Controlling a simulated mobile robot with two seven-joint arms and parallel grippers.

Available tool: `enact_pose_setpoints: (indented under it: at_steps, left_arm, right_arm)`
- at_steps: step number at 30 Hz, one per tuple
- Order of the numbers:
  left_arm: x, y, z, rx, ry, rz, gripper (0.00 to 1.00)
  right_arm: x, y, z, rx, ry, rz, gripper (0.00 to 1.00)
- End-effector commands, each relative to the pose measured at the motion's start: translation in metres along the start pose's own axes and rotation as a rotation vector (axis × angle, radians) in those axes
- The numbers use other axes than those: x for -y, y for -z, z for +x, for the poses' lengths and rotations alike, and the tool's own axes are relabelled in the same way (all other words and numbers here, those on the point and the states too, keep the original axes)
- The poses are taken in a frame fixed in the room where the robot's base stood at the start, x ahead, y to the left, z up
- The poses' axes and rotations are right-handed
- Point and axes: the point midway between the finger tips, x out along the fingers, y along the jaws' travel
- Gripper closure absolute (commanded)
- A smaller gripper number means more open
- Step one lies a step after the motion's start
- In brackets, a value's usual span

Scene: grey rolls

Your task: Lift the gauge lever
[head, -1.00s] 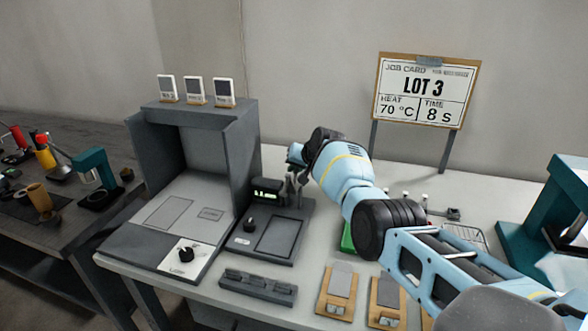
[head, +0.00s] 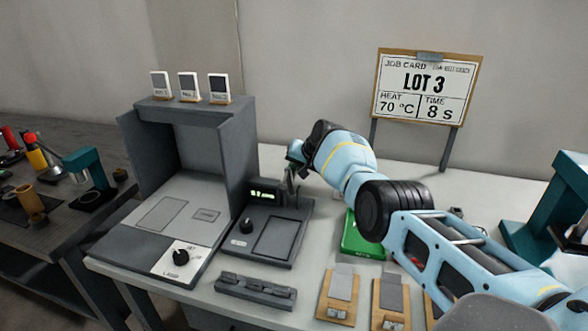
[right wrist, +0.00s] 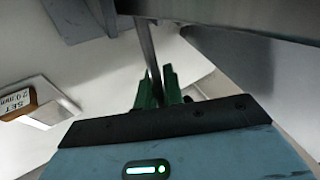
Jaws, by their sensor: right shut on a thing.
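The gauge (head: 264,226) is a dark grey unit with a small lit display (head: 263,194), a knob and a flat plate, on the bench right of the grey hooded box. Its lever (head: 290,188) is a thin grey upright piece at the back right. My right gripper (head: 294,160) is at the lever, partly hidden by its own wrist. In the right wrist view, the green fingers of this gripper (right wrist: 160,82) are shut on the grey lever bar (right wrist: 147,45). My left gripper is not in view.
The grey hooded box (head: 190,150) stands close left of the gauge. A dark slotted block (head: 256,291) and wooden boards (head: 339,297) lie in front. A green case (head: 352,240) sits under my right arm. A job card (head: 424,88) stands behind.

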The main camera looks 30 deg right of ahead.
Motion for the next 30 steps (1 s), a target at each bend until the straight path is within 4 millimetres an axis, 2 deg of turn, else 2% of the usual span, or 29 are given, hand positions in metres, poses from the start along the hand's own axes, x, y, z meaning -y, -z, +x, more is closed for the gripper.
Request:
enact_pose_setpoints:
  at_steps: [3,26,27,30]
  left_arm:
    - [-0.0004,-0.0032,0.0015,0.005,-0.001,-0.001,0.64]
    - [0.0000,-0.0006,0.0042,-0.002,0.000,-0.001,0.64]
    - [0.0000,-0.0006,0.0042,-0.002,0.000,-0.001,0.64]
    - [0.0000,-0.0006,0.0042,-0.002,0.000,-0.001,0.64]
  right_arm:
    - [-0.0058,-0.0051,0.0061,0.005,-0.010,-0.005,1.00]
    - [-0.0082,-0.0088,0.0087,0.013,-0.015,-0.007,1.00]
    - [-0.0082,-0.0089,0.0088,0.014,-0.015,-0.007,0.90]
    - [-0.0073,-0.0080,0.0080,0.012,-0.013,-0.006,0.77]
